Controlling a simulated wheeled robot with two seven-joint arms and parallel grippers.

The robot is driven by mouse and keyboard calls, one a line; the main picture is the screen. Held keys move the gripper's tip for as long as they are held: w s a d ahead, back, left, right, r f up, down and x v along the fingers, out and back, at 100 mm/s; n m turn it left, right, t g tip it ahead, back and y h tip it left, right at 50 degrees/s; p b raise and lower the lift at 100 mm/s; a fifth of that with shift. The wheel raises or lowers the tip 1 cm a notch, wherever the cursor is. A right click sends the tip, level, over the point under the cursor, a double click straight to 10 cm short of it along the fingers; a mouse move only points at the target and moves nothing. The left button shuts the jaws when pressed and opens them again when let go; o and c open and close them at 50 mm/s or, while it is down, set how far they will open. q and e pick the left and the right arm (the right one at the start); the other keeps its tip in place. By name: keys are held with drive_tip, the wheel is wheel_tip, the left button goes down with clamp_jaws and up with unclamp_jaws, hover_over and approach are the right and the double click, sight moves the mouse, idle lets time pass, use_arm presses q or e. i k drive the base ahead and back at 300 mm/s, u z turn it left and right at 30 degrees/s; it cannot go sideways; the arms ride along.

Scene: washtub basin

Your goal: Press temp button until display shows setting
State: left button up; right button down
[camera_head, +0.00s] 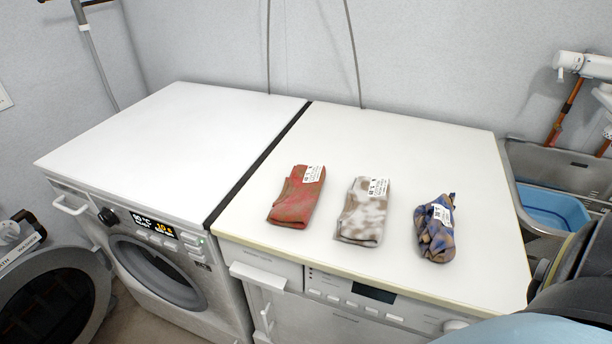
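The washing machine on the left (165,110) has a lit display (155,227) on its front panel. The display shows small white text that looks like a temperature in °C, with the first digit hard to read, and orange digits beside it. A dark round knob (108,217) is left of the display. Small buttons (194,248) sit to the right of and below the display; their labels are too small to read, so I cannot tell which is the temp button. Neither gripper shows in the head view.
A second white machine (400,150) stands right, its display (373,293) dark. A sink (560,165) with a blue tub (553,208) is far right. The washing machine's top is clear.

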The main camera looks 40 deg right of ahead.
sight(140, 235)
drive_tip(key=z, duration=1.4)
drive_tip(key=k, duration=1)
drive_tip(key=u, duration=1)
drive_tip(key=i, duration=0.5)
